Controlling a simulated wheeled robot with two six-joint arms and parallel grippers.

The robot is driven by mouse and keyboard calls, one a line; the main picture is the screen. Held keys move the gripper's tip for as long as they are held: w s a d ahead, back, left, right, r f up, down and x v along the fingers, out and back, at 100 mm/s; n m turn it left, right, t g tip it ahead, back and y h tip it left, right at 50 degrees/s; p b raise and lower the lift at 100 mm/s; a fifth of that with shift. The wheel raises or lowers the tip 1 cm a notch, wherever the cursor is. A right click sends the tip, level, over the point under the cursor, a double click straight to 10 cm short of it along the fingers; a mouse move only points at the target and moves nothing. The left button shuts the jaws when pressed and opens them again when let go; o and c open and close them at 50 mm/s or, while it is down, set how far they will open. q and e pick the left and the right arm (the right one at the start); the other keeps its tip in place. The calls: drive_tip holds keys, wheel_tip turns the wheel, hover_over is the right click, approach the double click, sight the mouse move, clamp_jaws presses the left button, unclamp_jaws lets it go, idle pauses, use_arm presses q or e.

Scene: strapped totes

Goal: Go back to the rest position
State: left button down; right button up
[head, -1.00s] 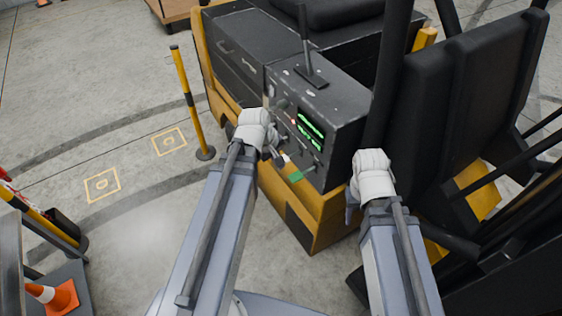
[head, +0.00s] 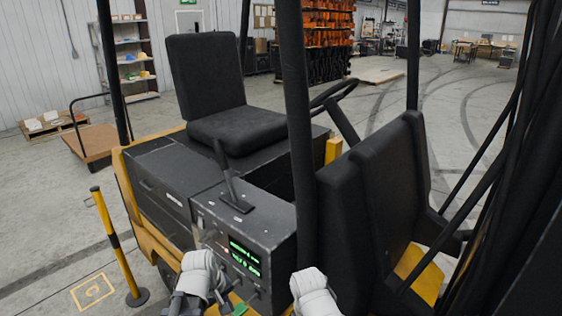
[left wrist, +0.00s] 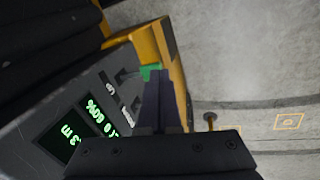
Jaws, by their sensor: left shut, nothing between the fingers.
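My left gripper (left wrist: 160,85) shows in the left wrist view with its two dark fingers together and nothing between them. The left fingers are mostly cut off there. My right wrist is at the bottom edge, right of the panel, and its fingers are out of view.
The black and yellow forklift fills the middle, with a seat (head: 207,85), a lever (head: 229,180) and dark uprights at the right. A yellow-black post (head: 118,245) stands left of it. A flat cart (head: 92,143) and shelves (head: 130,60) are behind. Floor at the left is mostly open.

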use_arm(q)
drive_tip(key=s+d+f+m+g+y+b, duration=0.1)
drive_tip(key=s+d+f+m+g+y, duration=0.1)
drive_tip(key=s+d+m, duration=0.6)
drive_tip(key=d+m+y, duration=0.1)
drive_tip(key=d+m, duration=0.2)
drive_tip(key=shift+s+m, duration=0.3)
drive_tip(key=shift+s, duration=0.1)
idle(1.3)
